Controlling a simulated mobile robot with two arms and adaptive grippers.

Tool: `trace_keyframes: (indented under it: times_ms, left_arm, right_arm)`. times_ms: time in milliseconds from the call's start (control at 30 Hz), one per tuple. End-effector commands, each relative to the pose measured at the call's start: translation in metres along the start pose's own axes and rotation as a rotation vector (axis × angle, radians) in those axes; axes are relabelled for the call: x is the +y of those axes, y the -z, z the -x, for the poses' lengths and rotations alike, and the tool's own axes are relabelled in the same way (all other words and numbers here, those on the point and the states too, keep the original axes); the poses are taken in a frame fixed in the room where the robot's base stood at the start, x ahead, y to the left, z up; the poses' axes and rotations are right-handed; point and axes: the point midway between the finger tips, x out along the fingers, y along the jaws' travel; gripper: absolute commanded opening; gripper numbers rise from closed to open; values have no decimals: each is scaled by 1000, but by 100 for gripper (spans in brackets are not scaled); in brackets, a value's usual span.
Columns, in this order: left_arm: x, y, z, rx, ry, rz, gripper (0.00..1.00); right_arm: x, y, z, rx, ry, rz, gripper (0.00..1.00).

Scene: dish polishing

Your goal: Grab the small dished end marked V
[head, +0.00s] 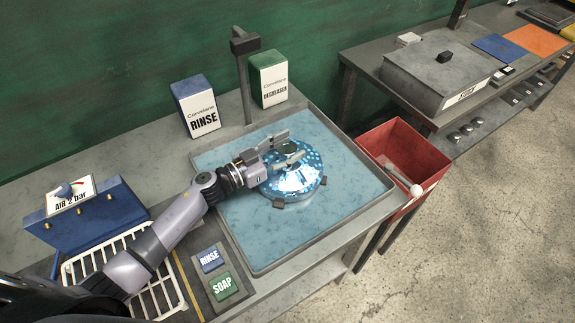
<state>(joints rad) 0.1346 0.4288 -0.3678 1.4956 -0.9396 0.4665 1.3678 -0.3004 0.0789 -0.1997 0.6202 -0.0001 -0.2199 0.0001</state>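A shiny round dished piece (293,184), lit with blue spots, sits on a holder in the blue-floored tray. No V mark can be read on it. My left gripper (291,147) is over its upper part, with its two fingers spread apart. A small dark greenish thing (289,148) shows between the fingers. I cannot tell whether the fingers touch it or only stand around it. My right gripper is not in view.
The tray (253,270) has bare floor around the piece. A RINSE box (203,118) and a DEGREASER box (273,83) stand behind it. A red bin (405,150) is to the right. A white rack (160,300) and RINSE and SOAP pads (223,286) are at front left.

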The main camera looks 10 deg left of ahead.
Motion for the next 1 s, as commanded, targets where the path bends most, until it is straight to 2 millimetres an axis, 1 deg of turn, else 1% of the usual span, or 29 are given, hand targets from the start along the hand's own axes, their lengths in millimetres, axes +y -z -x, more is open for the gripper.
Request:
trace_keyframes:
  times_ms: [33, 67, 700, 1000]
  left_arm:
    - [0, 0, 0, 0, 0, 0, 45]
    - [0, 0, 0, 0, 0, 0, 43]
    - [-2, 1, 0, 0, 3, -1, 0]
    - [-2, 1, 0, 1, 3, -1, 0]
  right_arm:
    - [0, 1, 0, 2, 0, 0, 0]
    - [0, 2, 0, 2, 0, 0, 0]
    - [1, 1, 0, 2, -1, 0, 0]
    - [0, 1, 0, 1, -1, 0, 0]
